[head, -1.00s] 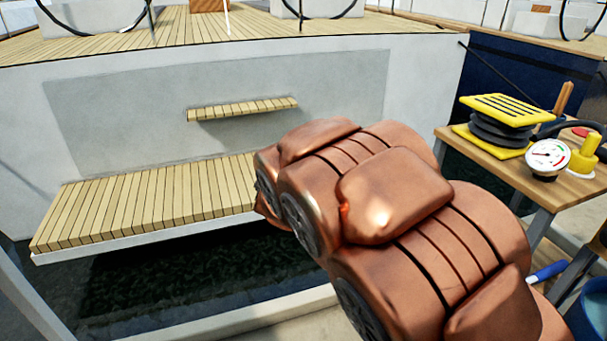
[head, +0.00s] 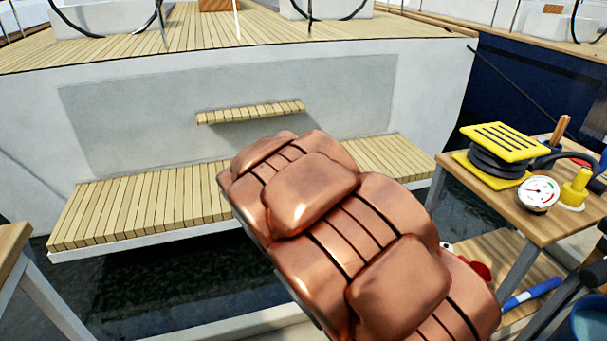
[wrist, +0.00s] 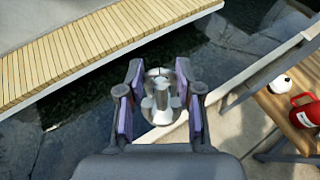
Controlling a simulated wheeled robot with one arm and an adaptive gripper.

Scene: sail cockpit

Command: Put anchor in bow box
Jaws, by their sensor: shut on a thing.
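In the wrist view my gripper (wrist: 160,72) is shut on a grey metal piece (wrist: 161,96), seen end-on between its two fingers. It has a round part and a short upright stem and looks like the anchor, though its full shape does not show. It is held in the air, with dark water and a pale edge below it. In the head view my copper arm hides the gripper and what it holds. I cannot make out a bow box in either view.
A white boat stern with a slatted swim platform (head: 130,208) and a small step (head: 250,112) lies ahead, with water below. At right stands a wooden table (head: 530,215) with a yellow-black pump (head: 500,150) and a gauge (head: 538,193). Another table edge (head: 12,245) is at left.

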